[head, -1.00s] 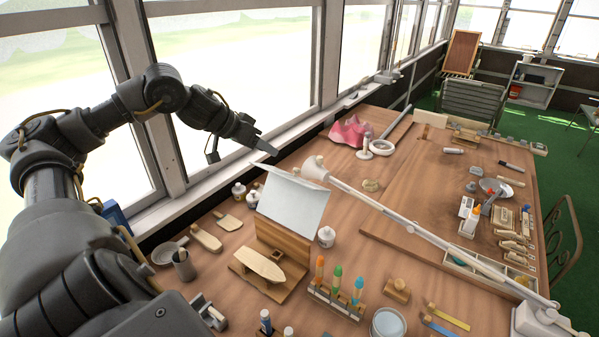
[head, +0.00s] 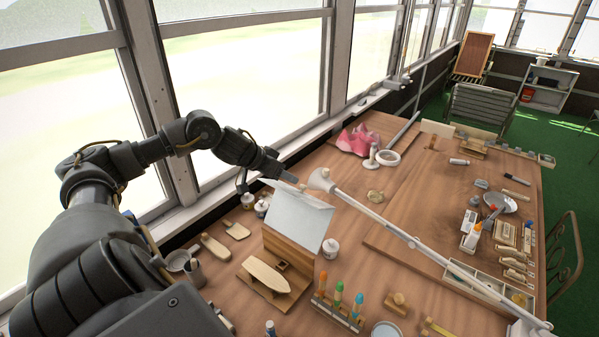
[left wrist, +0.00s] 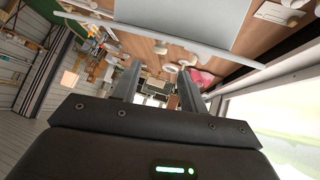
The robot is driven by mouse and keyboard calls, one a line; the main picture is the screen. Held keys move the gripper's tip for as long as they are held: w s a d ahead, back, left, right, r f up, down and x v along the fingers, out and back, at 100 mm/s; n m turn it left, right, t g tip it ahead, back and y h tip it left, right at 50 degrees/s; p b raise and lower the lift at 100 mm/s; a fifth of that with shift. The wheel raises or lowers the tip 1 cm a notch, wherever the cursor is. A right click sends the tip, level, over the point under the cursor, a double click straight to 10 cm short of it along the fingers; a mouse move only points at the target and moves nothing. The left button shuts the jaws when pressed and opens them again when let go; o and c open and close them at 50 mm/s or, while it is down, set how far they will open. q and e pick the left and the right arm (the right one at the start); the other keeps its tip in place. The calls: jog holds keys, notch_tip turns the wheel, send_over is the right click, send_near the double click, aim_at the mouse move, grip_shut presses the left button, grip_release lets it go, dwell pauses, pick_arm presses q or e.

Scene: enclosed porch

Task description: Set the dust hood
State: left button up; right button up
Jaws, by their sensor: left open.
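The dust hood looks to be the white cone (head: 320,180) at the end of a long white jointed arm (head: 385,228) that slants across the table in the head view. My left gripper (head: 294,183) comes in from the left, just left of the cone and above the back edge of a tilted pale panel (head: 298,212). Whether its tips touch the cone is unclear. In the left wrist view its two fingers (left wrist: 160,88) are apart, with nothing clearly held between them. The pale panel (left wrist: 190,18) also shows there. My right gripper is not in view.
Under the panel stands a wooden block (head: 285,243), with a wooden boat-shaped piece (head: 268,277) in front. The window frame runs close behind my left arm.

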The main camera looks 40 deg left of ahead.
aim_at(303, 185)
pick_arm(q)
jog(key=p+x, duration=0.1)
jog(key=x, duration=0.5)
jog(key=shift+r, duration=0.1)
jog(key=shift+w+d+f+p, duration=0.2)
jog(key=shift+w+f+p, duration=0.1)
jog(key=shift+f, duration=0.15)
jog(key=shift+c, duration=0.4)
grip_shut()
